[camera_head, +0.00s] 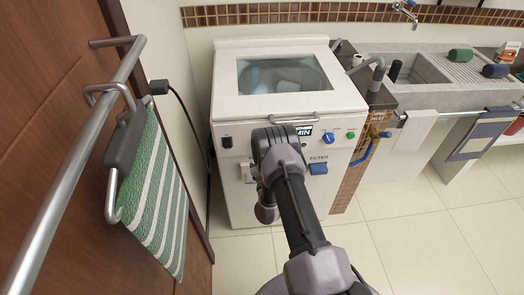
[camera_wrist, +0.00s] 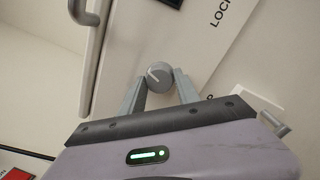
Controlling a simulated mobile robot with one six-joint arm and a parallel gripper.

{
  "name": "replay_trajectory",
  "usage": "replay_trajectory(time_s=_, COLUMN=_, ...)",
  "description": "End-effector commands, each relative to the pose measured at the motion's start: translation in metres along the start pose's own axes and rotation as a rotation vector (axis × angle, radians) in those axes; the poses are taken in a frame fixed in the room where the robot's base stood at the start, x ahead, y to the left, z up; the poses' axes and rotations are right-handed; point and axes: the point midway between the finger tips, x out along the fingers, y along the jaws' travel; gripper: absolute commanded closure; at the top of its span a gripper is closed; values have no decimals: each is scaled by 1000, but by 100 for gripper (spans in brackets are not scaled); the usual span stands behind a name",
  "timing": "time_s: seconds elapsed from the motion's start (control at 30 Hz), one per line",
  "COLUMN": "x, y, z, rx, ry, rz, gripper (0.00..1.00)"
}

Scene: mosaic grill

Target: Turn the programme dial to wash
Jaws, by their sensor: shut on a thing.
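The washing machine (camera_head: 285,105) stands against the wall in the head view, its front control panel partly hidden by my arm. In the wrist view a round grey dial (camera_wrist: 158,74) with a pale pointer mark sits on the white panel. My gripper (camera_wrist: 160,80) has its two fingers on either side of the dial and is shut on it. The pointer slants toward the picture's upper left. No wash label is legible around the dial. In the head view my arm hides the dial and the fingertips.
A blue knob (camera_head: 328,138), green button (camera_head: 350,134) and blue filter cap (camera_head: 318,169) are right of my arm. A metal handle (camera_wrist: 92,45) runs close to the dial. A rail with a striped towel (camera_head: 155,190) is at left, a sink (camera_head: 420,75) at right.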

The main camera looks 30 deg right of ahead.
Motion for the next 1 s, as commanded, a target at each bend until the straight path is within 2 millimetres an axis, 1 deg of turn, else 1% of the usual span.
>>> replay_trajectory(time_s=0.3, x=0, y=0, z=0, rx=84, ry=-5, rz=-5, gripper=100)
replay_trajectory(time_s=0.77, x=0, y=0, z=0, rx=96, ry=-6, rz=-5, gripper=100)
replay_trajectory(time_s=0.8, x=0, y=0, z=0, rx=96, ry=-6, rz=-5, gripper=58)
replay_trajectory(time_s=0.9, x=0, y=0, z=0, rx=96, ry=-6, rz=-5, gripper=40)
replay_trajectory(time_s=1.0, x=0, y=0, z=0, rx=95, ry=-7, rz=-6, gripper=40)
